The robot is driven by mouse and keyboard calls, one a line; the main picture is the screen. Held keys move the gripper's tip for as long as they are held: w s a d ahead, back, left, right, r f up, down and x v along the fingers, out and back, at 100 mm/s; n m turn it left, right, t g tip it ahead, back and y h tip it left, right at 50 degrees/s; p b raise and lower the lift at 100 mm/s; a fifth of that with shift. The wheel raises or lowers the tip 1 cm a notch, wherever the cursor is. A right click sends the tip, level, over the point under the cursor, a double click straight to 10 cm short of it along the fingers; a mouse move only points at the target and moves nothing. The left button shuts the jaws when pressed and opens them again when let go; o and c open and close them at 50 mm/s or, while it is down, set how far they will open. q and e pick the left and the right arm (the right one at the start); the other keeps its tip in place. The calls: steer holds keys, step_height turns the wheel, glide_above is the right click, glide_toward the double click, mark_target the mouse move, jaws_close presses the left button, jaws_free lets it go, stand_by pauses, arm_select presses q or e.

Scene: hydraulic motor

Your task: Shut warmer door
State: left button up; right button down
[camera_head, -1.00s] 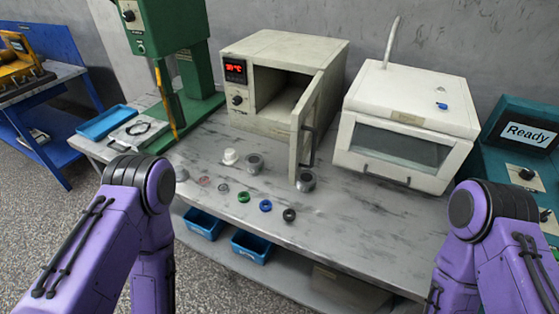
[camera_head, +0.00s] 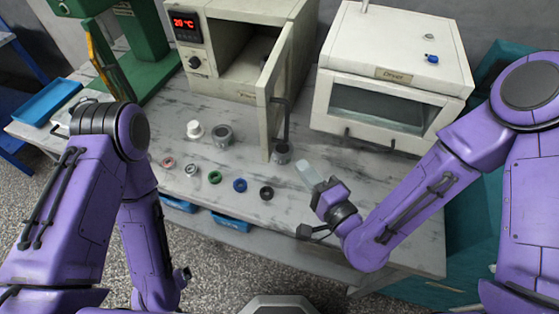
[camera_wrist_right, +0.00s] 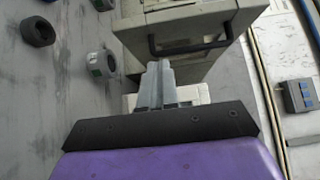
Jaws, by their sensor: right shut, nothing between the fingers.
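The warmer (camera_head: 243,12) is the pale box with the red display at the back of the table. Its door (camera_head: 267,112) stands open, swung out toward me, and the chamber shows. The dark door handle (camera_head: 285,122) is on the door's right face; the right wrist view also shows the handle (camera_wrist_right: 190,46) ahead of the fingers. My right gripper (camera_head: 306,170) is shut and empty, to the right of the door's free edge and apart from it; its fingers also show in the right wrist view (camera_wrist_right: 158,72). My left arm hangs at the left; its fingers cannot be made out.
Several rings, such as the blue ring (camera_head: 240,185) and black ring (camera_head: 266,193), lie on the table in front. A white dryer-like box (camera_head: 390,60) stands right of the warmer. A green press (camera_head: 140,60) is at left.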

mark_target(270, 143)
steer(key=w+a+p, duration=0.1)
steer(key=a, duration=0.1)
steer(key=w+a+p, duration=0.1)
steer(key=w+a, duration=0.1)
steer(key=w+a+p, duration=0.1)
steer(key=a, duration=0.1)
steer(key=shift+w+r, duration=0.2)
steer(key=shift+w, duration=0.05)
arm_select(q)
steer(key=r, duration=0.4)
steer(key=shift+w+r, duration=0.1)
steer(key=shift+w, duration=0.1)
arm_select(e)
steer(key=shift+w+f, duration=0.1)
steer(key=shift+f, duration=0.05)
arm_select(q)
steer(key=shift+s, duration=0.1)
